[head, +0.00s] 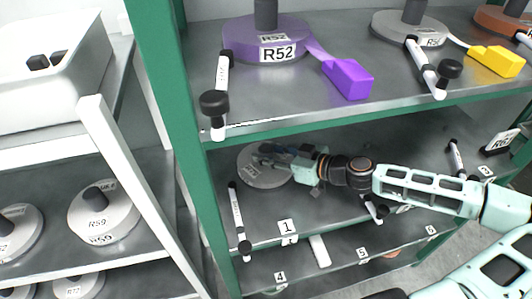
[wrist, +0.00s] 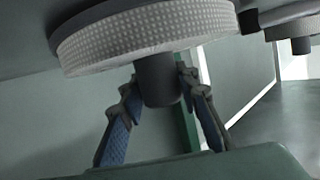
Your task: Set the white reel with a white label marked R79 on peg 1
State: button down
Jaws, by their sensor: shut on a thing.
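A pale reel (head: 257,176) is in the bay marked 1 (head: 287,227) on the middle shelf. In the wrist view it shows as a white woven band (wrist: 150,35) with a dark flange and a dark hub (wrist: 158,80). My gripper (head: 268,154) reaches in from the right. Its two blue-padded fingers, also in the wrist view (wrist: 158,88), are shut on the hub, one on each side. The reel's label cannot be read. Peg 1 is not visible, and I cannot tell whether the reel rests on the shelf.
The shelf above holds a purple reel marked R52 (head: 262,42), a grey reel (head: 408,28) and an orange one. White reels (head: 103,213) sit on a left rack.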

jog(key=c, duration=1.4)
grip_release()
jog(key=v, duration=1.2)
